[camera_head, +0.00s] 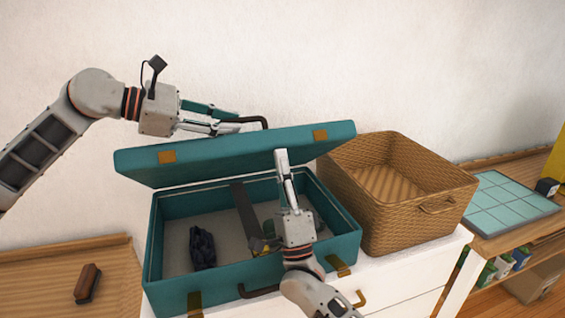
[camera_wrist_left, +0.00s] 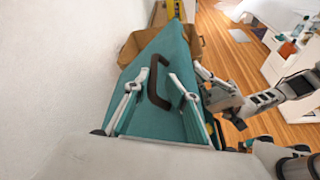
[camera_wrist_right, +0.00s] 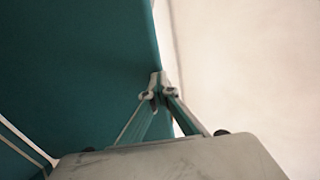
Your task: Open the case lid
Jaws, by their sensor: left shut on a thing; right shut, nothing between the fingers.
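The teal case (camera_head: 225,277) stands on a white cabinet with its lid (camera_head: 235,150) partly raised and tilted above the box. My left gripper (camera_head: 240,125) is at the lid's outer side, by a dark handle. My right gripper (camera_head: 281,154) is shut and empty, pointing up in front of the lid's near edge. In the right wrist view its fingertips (camera_wrist_right: 159,88) are by the teal lid's edge (camera_wrist_right: 110,70); whether they touch is unclear.
Inside the case lie a dark lumpy item (camera_head: 203,248) and a long dark bar (camera_head: 246,212). A wicker basket (camera_head: 400,215) stands close on the right. A wooden surface with a brown brush-like item (camera_head: 88,284) is at left. The wall is behind.

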